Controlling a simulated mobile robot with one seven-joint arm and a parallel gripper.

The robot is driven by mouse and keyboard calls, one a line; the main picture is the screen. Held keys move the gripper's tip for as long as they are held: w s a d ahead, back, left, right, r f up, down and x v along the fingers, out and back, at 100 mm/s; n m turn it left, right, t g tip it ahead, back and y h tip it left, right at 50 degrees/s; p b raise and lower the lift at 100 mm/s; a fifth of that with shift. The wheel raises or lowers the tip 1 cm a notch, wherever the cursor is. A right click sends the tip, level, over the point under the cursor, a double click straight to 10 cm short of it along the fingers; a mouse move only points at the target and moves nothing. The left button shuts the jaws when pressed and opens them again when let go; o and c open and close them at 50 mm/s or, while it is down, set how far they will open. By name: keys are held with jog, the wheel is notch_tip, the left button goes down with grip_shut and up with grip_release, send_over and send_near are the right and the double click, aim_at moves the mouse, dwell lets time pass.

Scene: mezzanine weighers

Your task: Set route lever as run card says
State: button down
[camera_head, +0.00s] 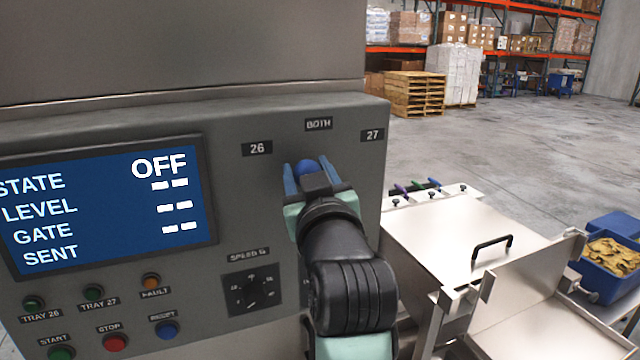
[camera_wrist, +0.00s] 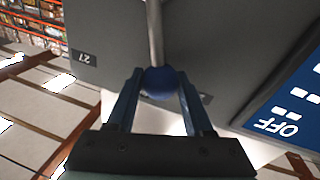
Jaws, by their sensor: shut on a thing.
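The route lever's blue ball knob (camera_head: 307,168) is on the grey control panel (camera_head: 225,125), below the BOTH label (camera_head: 318,124) and between the 26 label (camera_head: 257,148) and the 27 label (camera_head: 372,135). My gripper (camera_head: 306,176) is shut on the knob, with a blue finger on each side. In the wrist view the knob (camera_wrist: 159,83) sits between the fingertips, on a metal rod (camera_wrist: 154,30). The display (camera_head: 105,205) reads OFF beside STATE, with dashes on lines below. My arm hides the lever's base. No run card can be made out.
Buttons and a speed knob (camera_head: 251,290) are on the lower panel. A steel cover with a black handle (camera_head: 492,247) and a blue crate of yellow pieces (camera_head: 612,262) stand right. Colored handles (camera_head: 417,187) lie behind the cover. Open floor lies beyond.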

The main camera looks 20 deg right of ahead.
jog(key=shift+a+f+n+y+b, duration=0.15)
jog(key=shift+a+f+n+b, duration=0.15)
jog(key=shift+a+n+b, duration=0.35)
jog(key=shift+a+f+n+y+b, duration=0.15)
jog(key=shift+a+f+n+b, duration=0.2)
jog(key=shift+n+b, duration=0.5)
jog(key=shift+c, duration=1.6)
grip_release()
jog(key=shift+a, duration=0.1)
jog(key=shift+s, duration=0.15)
jog(key=s+a+f+b, duration=0.1)
jog(key=s+b, duration=0.3)
jog(key=s, duration=0.8)
jog(key=shift+s+a+f, duration=0.2)
jog(key=shift+s+a, duration=0.1)
